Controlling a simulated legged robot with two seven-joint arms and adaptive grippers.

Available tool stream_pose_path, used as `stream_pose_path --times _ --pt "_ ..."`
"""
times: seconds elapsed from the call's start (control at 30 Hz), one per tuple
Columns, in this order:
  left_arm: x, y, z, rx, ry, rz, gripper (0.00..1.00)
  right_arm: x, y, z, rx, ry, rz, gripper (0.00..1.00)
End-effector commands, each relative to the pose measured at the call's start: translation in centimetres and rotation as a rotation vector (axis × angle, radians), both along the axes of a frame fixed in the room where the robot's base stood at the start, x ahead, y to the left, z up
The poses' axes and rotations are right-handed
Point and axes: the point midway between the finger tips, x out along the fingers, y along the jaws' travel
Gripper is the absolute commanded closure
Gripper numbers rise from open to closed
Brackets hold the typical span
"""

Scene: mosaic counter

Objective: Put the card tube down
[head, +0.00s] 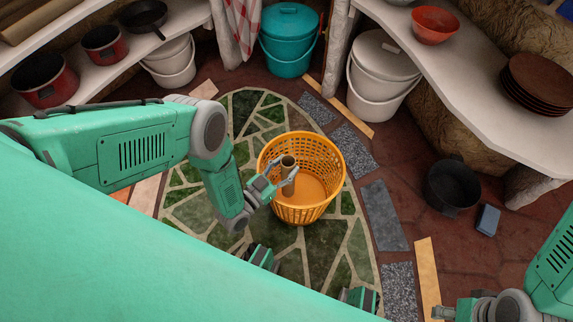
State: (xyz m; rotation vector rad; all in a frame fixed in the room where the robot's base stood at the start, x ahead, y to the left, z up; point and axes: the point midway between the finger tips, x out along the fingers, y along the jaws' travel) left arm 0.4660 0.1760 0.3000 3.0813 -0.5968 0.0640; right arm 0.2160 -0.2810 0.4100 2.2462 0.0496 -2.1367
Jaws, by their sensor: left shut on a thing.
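The card tube (288,162) is a short brown cylinder with a dark open top. It stands roughly upright in the head view, over the inside of an orange basket (325,152) with a lattice wall. My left gripper (287,180) reaches in over the basket's left rim and is shut on the tube. The tube's lower end is partly hidden by the gripper, and I cannot tell whether it touches the basket floor. My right gripper (441,312) shows only in part at the bottom edge, far from the basket, and its jaw state is unclear.
The basket stands on an oval stone mosaic (240,110). A teal lidded bucket (286,62) and white buckets (366,108) stand behind. A black pot (452,187) and a blue block (488,220) lie on the floor at right. Counters with pots, bowls and plates flank both sides.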

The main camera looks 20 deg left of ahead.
Motion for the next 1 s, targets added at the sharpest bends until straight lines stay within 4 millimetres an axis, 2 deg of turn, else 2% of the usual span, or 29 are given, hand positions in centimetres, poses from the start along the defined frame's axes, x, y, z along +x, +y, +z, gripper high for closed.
stream_pose_path --times 0.27,0.3,0.37,0.7,0.87,1.0 --pt "0.0 0.0 -0.9 0.004 0.005 0.0 0.77 0.0 0.0 0.0 0.0 0.0 0.0 0.6" --pt "-0.1 0.0 -0.9 0.005 0.007 0.0 0.59 0.0 0.0 -0.1 0.0 0.0 0.0 0.6" --pt "-0.1 0.0 -1.0 0.005 0.008 0.0 0.42 0.0 0.0 -0.1 0.0 0.0 0.0 0.6" --pt "-0.2 0.0 -1.1 0.008 0.01 0.001 0.42 0.0 0.0 -0.1 0.0 0.0 0.0 0.6" --pt "-0.1 0.0 0.1 0.007 0.011 0.0 0.42 0.0 0.0 -0.1 0.0 0.0 0.0 0.6" --pt "-3.2 1.1 0.3 0.005 0.012 0.0 0.42 0.0 0.0 1.2 0.0 0.0 0.0 0.6"
